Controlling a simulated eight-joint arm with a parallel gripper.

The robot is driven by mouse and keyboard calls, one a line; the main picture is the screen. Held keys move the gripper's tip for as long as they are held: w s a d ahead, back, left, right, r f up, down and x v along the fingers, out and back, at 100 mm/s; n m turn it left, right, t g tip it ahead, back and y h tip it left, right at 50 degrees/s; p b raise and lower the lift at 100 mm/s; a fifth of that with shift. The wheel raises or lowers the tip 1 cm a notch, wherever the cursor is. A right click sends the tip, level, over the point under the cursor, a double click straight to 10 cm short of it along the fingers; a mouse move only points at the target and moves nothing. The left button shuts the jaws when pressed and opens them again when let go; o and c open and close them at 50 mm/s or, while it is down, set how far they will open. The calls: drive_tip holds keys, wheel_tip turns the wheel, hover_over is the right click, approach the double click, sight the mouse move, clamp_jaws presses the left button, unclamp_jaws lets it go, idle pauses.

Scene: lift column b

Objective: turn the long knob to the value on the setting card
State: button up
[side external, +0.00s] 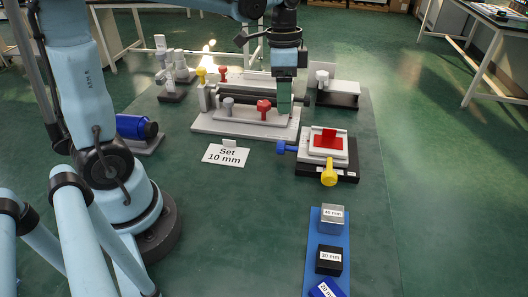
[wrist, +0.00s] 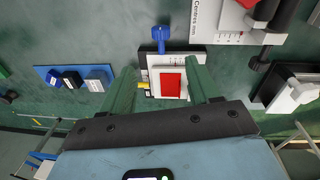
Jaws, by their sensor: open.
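The setting card (side external: 226,154) reads "Set 10 mm" and stands left of a small stage (side external: 339,157) with a red top plate (side external: 328,139). A blue knob (side external: 287,147) sticks out of the stage's left side and a yellow knob (side external: 328,174) from its front. I cannot tell which is the long knob. My gripper (side external: 284,108) is open and empty, above the grey rail device. In the wrist view its green fingers (wrist: 165,92) frame the stage and red plate (wrist: 170,85) below. The blue knob (wrist: 160,38) is clear; the yellow knob (wrist: 143,86) is partly hidden.
The rail device (side external: 245,124) has red and grey knobs. A black-and-grey block device (side external: 338,90) stands behind right. A blue strip (side external: 338,241) in front holds labelled blocks, including 40 mm (side external: 332,219) and 30 mm (side external: 329,260). Green mat is free between card and strip.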

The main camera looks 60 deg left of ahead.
sight(283, 142)
drive_tip(key=shift+m+g, duration=0.7)
drive_tip(key=shift+m, duration=0.1)
drive_tip(key=f, duration=1.2)
drive_tip(key=shift+s+d+f, duration=0.1)
drive_tip(key=shift+d+f, duration=0.3)
drive_tip(key=shift+c, duration=0.4)
drive_tip(key=c, duration=1)
